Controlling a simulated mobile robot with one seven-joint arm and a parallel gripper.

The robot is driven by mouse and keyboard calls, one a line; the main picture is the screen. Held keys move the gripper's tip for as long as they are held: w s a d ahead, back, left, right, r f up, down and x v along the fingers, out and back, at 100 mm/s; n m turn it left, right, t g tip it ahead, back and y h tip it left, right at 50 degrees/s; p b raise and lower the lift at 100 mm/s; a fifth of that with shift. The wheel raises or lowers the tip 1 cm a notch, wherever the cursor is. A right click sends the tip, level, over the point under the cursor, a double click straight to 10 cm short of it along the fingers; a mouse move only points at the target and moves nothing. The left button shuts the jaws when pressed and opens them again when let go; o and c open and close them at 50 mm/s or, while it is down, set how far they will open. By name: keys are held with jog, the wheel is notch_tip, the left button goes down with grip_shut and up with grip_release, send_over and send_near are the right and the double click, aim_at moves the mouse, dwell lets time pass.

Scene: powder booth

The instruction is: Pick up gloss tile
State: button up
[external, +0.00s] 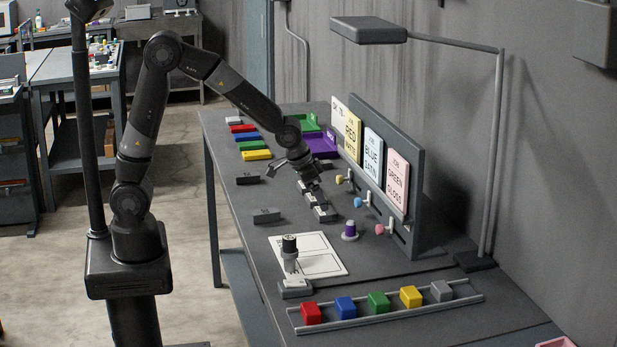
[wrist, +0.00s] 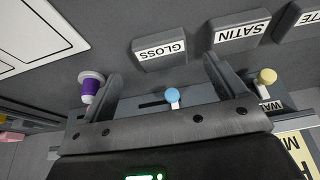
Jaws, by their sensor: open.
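The gloss tile (wrist: 160,56) is a dark grey block with a white label reading GLOSS. In the wrist view it lies just beyond the gap between my fingertips. My gripper (wrist: 164,66) is open and empty, with one finger on each side of that gap. Whether a finger touches any tile is unclear.
The satin tile (wrist: 242,33) sits close to the right of the gloss tile. A white sheet (external: 326,262) and a rack of coloured cubes (external: 392,314) lie in front.

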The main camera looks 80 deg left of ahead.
aim_at(325, 214)
jog(key=shift+x, duration=2.3)
jog(key=shift+w+a, duration=0.1)
jog(key=shift+w, duration=0.05)
jog(key=shift+c, duration=0.2)
jog(key=c, duration=1)
